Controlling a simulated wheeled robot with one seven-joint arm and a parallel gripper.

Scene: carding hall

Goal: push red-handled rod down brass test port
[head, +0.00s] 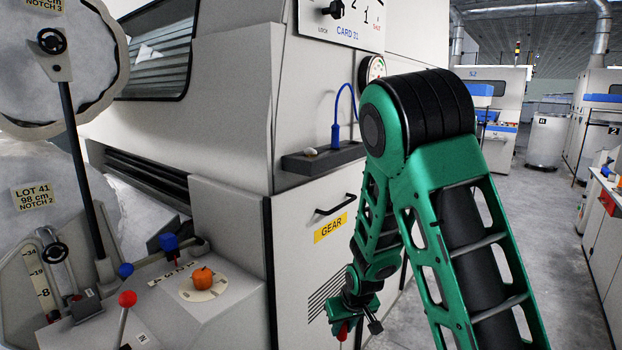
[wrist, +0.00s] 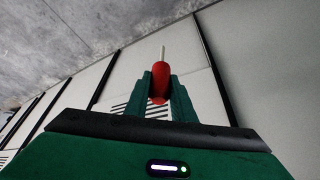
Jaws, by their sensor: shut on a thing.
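My gripper (head: 352,316) is low in front of the machine's side, below the GEAR label. It is shut on the red-handled rod (head: 343,331). In the wrist view the red handle (wrist: 160,78) sits between the two green fingers, and a thin pale rod stands out from its far end. In the head view only a small part of the red handle shows, and the thin rod cannot be made out. I cannot pick out the brass test port in either view.
A dark ledge (head: 322,156) on the machine holds a blue corded piece (head: 336,134) and a small pale knob. The GEAR door (head: 318,205) has a black handle. Levers and an orange knob (head: 203,277) stand at left. The aisle floor (head: 535,215) at right is clear.

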